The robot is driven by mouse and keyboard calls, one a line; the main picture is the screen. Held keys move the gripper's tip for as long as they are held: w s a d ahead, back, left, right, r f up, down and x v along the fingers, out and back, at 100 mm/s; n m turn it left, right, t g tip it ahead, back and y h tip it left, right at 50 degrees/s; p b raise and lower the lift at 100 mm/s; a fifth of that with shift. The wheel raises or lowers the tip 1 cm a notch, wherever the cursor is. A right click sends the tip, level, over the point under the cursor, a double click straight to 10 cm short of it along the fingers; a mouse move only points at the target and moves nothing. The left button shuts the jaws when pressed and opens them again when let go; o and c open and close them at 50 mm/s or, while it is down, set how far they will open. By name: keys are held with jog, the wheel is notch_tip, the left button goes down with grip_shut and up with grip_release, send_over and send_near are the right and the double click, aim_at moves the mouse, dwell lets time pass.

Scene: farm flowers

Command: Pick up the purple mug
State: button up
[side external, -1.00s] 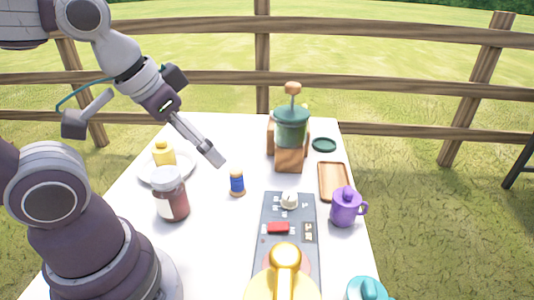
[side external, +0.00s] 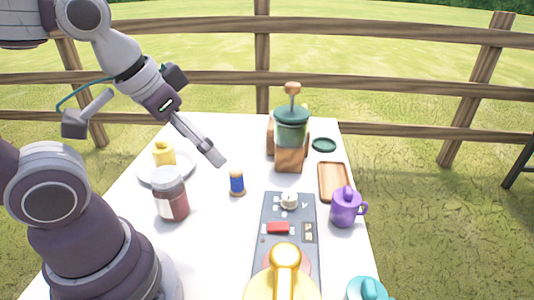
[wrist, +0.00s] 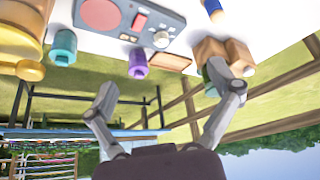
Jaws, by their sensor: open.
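The purple mug (side external: 346,208) stands upright at the right edge of the white table, with a knobbed top and its handle to the right. It also shows in the wrist view (wrist: 138,62), small and beyond my fingers. My gripper (side external: 216,158) is above the table's far middle part, well left of the mug and apart from it. In the wrist view my gripper (wrist: 165,85) has its two fingers spread wide with nothing between them.
A wooden tray (side external: 333,182) lies just behind the mug. A grey control panel (side external: 271,236) is to its left, a teal mug (side external: 368,289) nearer the front. A green-and-wood grinder (side external: 290,135), blue spool (side external: 237,183) and jar (side external: 171,195) also stand on the table.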

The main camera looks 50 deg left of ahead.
jog(key=m+g, duration=0.1)
send_over(343, 199)
jog(key=s, duration=0.3)
notch_tip(343, 199, down, 10)
jog(key=shift+h, duration=0.4)
jog(key=x, duration=1)
jog(key=shift+w+a, duration=0.1)
jog(key=shift+a, duration=0.2)
jog(key=shift+c, duration=0.4)
jog(key=c, duration=1.2)
jog(key=shift+c, duration=0.2)
